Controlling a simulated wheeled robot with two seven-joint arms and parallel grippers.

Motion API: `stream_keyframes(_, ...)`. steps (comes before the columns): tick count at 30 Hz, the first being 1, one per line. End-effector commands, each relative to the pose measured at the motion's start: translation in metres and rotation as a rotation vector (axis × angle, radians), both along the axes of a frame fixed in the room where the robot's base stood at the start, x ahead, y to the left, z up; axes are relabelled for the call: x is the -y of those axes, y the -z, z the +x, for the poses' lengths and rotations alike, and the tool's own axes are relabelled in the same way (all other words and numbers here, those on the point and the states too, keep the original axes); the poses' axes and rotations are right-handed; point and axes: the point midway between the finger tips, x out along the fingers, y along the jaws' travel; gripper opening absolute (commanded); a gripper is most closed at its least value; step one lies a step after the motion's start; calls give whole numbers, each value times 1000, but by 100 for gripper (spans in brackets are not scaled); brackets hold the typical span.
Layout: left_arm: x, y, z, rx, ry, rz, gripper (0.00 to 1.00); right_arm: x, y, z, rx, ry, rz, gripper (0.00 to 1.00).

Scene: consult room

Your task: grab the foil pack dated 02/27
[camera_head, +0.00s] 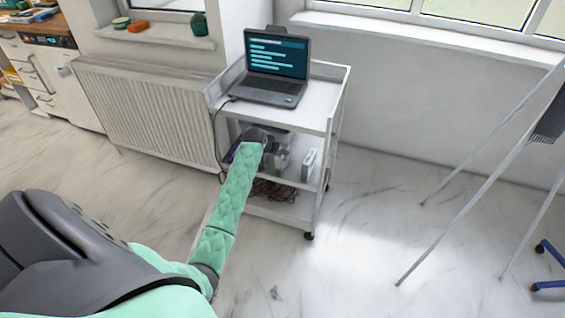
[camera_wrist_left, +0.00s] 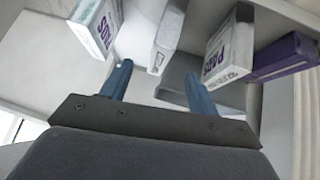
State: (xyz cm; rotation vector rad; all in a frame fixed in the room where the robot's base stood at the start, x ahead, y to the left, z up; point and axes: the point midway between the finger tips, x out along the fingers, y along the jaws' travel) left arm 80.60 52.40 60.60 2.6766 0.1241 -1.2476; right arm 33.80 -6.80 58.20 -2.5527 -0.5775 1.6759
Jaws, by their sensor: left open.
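Two white packs with purple "PADS" lettering show in the left wrist view, one at the upper left (camera_wrist_left: 97,27) and one right of centre (camera_wrist_left: 230,48). A plain pale pack (camera_wrist_left: 168,35) stands between them. No date is readable on any of them, so I cannot tell which is 02/27. My left gripper (camera_wrist_left: 158,70) is open, its blue fingers pointing toward the packs with nothing clearly held between them. In the head view my left arm reaches to the middle shelf of the white trolley (camera_head: 327,122), where its hand is hard to make out. My right gripper is out of view.
A purple box (camera_wrist_left: 286,58) lies beside the right pack. A laptop (camera_head: 272,72) is on the trolley top, with a cable hanging at its left side. A white item (camera_head: 309,165) stands at the middle shelf's right. Tangled cables (camera_head: 272,191) lie lower.

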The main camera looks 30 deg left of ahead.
Motion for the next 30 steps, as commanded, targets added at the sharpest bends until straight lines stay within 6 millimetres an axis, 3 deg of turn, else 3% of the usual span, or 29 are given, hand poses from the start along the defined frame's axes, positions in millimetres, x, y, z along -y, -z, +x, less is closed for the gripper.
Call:
stream_keyframes(4,-9,0,10,11,-12,-8,60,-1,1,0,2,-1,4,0)
stream_keyframes(14,-7,20,30,12,-12,-8,60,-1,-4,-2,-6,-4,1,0)
stream_keyframes(22,-5,46,54,10,-11,-8,60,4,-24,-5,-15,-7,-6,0)
stream_keyframes(30,-5,54,61,11,-11,-7,60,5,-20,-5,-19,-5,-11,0)
